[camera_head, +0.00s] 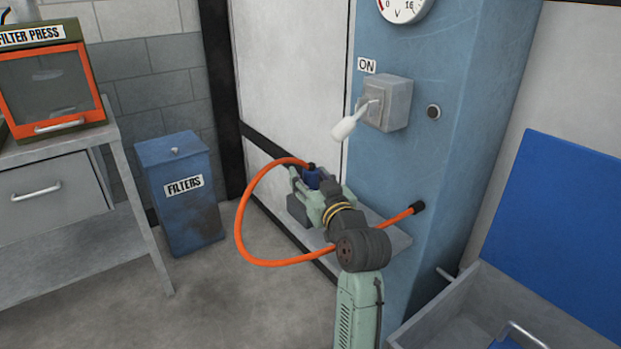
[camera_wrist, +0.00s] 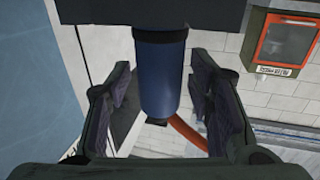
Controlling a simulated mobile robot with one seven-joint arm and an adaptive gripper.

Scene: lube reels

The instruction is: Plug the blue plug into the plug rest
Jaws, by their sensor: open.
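The blue plug (camera_head: 312,180) is at my gripper (camera_head: 308,196), with the orange hose leaving its dark top end. In the wrist view the blue plug (camera_wrist: 160,75) is between the two spread fingers of my gripper (camera_wrist: 165,95), with visible gaps on both sides. A dark block (camera_wrist: 90,12) covers the top of the wrist view, and the plug's dark-collared end meets it. I cannot tell whether this block is the plug rest. My gripper hides much of the plug's surroundings in the head view.
The orange hose (camera_head: 241,232) loops left and returns to the blue column (camera_head: 425,130). A grey shelf (camera_head: 392,241) juts out beside my arm. A switch box (camera_head: 388,102) with a white-handled lever (camera_head: 346,127) is above. A blue filters bin (camera_head: 180,210) stands left.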

